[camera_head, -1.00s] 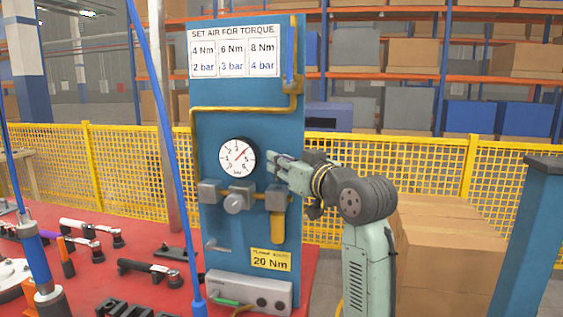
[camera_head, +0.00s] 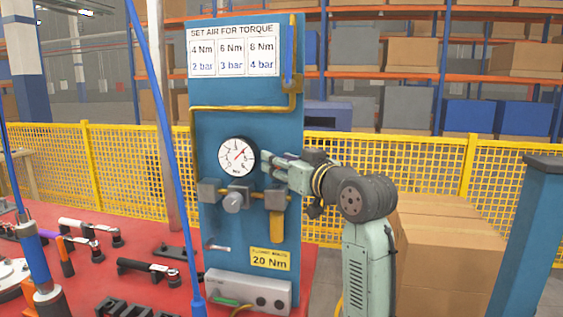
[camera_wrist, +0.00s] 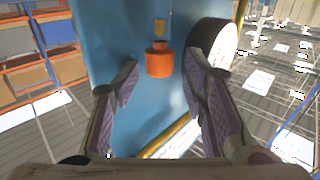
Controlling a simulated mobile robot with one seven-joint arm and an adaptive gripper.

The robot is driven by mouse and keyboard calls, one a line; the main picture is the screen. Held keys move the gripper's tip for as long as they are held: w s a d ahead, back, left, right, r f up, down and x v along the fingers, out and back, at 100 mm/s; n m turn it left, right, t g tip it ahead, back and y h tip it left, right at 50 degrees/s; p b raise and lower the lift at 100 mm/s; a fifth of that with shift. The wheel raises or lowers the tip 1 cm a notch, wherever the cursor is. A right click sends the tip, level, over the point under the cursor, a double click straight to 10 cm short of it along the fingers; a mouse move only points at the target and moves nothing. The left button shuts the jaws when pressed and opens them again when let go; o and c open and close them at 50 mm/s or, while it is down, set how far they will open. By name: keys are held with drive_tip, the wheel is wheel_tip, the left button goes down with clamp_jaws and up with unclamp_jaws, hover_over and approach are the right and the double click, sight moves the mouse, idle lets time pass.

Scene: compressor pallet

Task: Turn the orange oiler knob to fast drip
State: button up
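The orange oiler knob (camera_wrist: 158,60) shows in the wrist view as a short orange cylinder with a narrower neck, and a small yellowish part (camera_wrist: 159,27) beyond it. My gripper (camera_wrist: 162,84) is open, with one purple-padded finger on each side of the picture. The knob appears between and just past the fingertips, with a gap on both sides. In the head view my gripper (camera_head: 266,163) is at the blue panel (camera_head: 215,135), right of the gauge. The knob cannot be made out there. The amber bowl (camera_head: 277,228) hangs below the gripper.
The round pressure gauge (camera_head: 237,157) is close to the gripper; in the wrist view it (camera_wrist: 212,45) is beside the right finger. A brass pipe (camera_head: 240,108) runs above. A grey regulator knob (camera_head: 233,203) is lower left. Tools lie on the red table (camera_head: 60,260).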

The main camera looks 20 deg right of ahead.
drive_tip(key=v, duration=0.8)
drive_tip(key=shift+s+f, duration=0.1)
idle(0.5)
